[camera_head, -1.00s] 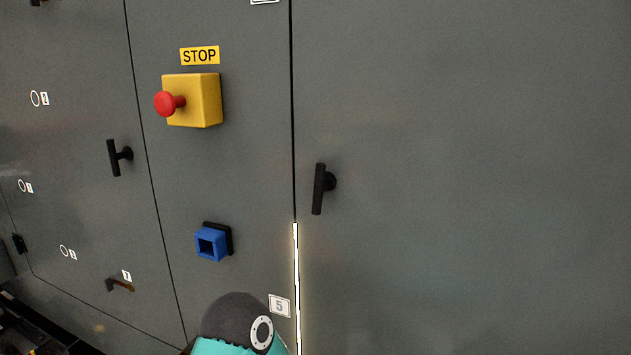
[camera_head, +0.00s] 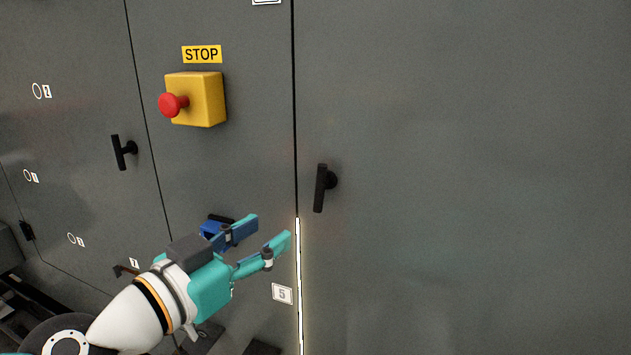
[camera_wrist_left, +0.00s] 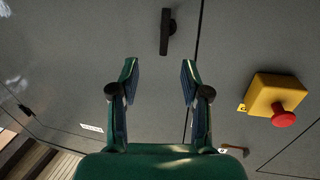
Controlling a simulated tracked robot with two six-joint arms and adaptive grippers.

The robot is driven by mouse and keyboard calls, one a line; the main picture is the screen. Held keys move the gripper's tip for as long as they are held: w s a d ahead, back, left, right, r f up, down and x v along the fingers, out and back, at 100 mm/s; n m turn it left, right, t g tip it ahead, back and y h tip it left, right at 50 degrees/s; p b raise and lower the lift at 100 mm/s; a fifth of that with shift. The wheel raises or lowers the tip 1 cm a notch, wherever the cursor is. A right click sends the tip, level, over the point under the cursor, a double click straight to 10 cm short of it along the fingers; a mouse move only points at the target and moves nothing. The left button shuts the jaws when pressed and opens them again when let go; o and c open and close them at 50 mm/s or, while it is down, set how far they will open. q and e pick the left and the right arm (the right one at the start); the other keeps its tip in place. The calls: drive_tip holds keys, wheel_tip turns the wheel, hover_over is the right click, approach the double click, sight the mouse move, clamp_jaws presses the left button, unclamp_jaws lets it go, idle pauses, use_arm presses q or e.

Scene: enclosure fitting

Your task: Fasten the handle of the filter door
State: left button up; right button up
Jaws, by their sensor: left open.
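A black handle (camera_head: 320,188) stands out from the large grey door (camera_head: 470,180) on the right, close to the seam. Its bar is almost upright, leaning slightly. Which door is the filter door is not labelled in view. My left gripper (camera_head: 272,228) is open and empty, below and left of this handle and apart from it. In the left wrist view the handle (camera_wrist_left: 165,31) shows beyond the open fingertips (camera_wrist_left: 160,68), near the top edge. A second black handle (camera_head: 122,152) is on the left door. My right gripper is not in view.
A yellow box with a red button (camera_head: 197,99) sits under a STOP sign (camera_head: 202,54) on the middle panel. A light strip (camera_head: 298,285) runs down the seam. The right door is otherwise bare.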

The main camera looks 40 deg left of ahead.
sight(317, 186)
use_arm(q)
drive_tip(key=w, duration=0.5)
drive_tip(key=w+r, duration=0.1)
drive_tip(key=w, duration=0.4)
drive_tip(key=w+a, duration=0.1)
drive_tip(key=w, duration=0.4)
drive_tip(key=shift+w+a+r, duration=0.1)
drive_tip(key=shift+r, duration=0.15)
drive_tip(key=shift+c, duration=0.4)
clamp_jaws()
